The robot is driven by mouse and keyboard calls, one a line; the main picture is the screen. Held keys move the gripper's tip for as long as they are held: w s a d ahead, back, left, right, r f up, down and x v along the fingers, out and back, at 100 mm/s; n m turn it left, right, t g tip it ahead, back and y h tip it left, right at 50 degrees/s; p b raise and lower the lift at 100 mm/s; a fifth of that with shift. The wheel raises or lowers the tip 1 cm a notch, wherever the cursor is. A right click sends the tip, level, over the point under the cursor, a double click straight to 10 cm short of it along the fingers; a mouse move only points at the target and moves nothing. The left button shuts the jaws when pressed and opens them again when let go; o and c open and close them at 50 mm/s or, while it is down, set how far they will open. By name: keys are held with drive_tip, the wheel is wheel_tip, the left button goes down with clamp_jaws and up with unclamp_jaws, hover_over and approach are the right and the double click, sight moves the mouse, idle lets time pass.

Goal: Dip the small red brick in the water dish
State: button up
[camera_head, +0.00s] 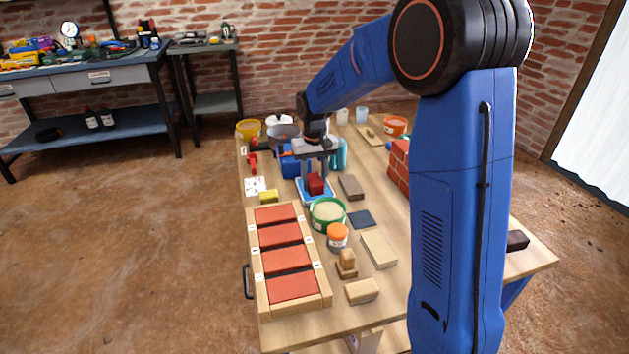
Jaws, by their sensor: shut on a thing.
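My gripper (315,168) points down over the table and is shut on the small red brick (316,184). The brick is at the blue-rimmed water dish (329,203), within its outline as seen from here. I cannot tell how deep the brick sits or whether it touches the water. Part of the dish is hidden behind the brick and my gripper. My blue arm reaches in from the right and covers part of the table.
A green tub (328,213) stands just in front of the dish, with an orange-lidded jar (337,236) nearby. A wooden tray (259,299) with red slabs lies front left. A brown block (351,187) is right of the dish. A red brick wall piece (398,166) stands further right.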

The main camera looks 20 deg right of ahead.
drive_tip(key=shift+f, duration=0.55)
idle(0.7)
idle(0.5)
drive_tip(key=o, duration=1)
